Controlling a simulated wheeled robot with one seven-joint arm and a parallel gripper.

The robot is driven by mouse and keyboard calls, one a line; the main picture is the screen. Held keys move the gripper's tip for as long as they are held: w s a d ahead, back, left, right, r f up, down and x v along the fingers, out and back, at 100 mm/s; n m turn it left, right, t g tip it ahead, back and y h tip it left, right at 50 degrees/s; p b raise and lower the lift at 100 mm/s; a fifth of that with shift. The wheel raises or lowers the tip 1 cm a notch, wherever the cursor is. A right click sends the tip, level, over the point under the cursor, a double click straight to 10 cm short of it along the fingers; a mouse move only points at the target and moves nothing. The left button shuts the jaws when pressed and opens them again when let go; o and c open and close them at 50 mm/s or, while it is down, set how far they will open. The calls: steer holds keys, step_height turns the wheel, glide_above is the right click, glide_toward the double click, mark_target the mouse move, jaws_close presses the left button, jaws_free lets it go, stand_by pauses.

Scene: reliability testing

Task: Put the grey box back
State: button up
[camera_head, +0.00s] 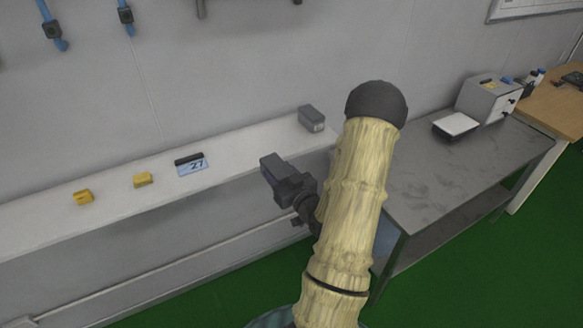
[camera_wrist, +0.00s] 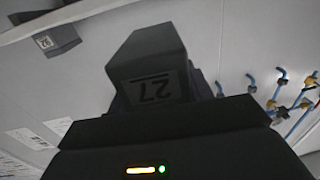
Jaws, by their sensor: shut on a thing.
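The grey box with a "27" label (camera_wrist: 150,50) is held in my gripper, with its label upside down in the wrist view. In the head view the held grey box (camera_head: 271,163) shows at the end of my gripper (camera_head: 284,180), left of my arm, over the front edge of the white shelf in the picture. My gripper is shut on it; the fingertips are mostly hidden. A blue card marked "27" (camera_head: 194,168) with a black strip lies on the shelf, left of the held box.
A second grey box (camera_head: 312,118) stands at the shelf's right end; it also shows in the wrist view (camera_wrist: 45,38). Two yellow blocks (camera_head: 83,197) (camera_head: 143,180) sit on the white shelf (camera_head: 235,152). A metal table (camera_head: 435,180) stands at right. Shelf space right of the card is clear.

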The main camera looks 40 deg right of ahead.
steer(key=w+a+f+y, duration=0.1)
steer(key=w+a+f, duration=0.1)
steer(key=a+f, duration=0.4)
steer(key=w+a+f+n+y, duration=0.1)
steer(key=w+a+f, duration=0.2)
steer(key=a, duration=0.8)
steer(key=w+a+f, duration=0.2)
steer(key=a+f, duration=0.6)
steer(key=a, duration=0.1)
steer(key=shift+w+a+f+n+y, duration=0.25)
steer(key=shift+a+f+n+y, duration=0.05)
steer(key=shift+n+y, duration=0.1)
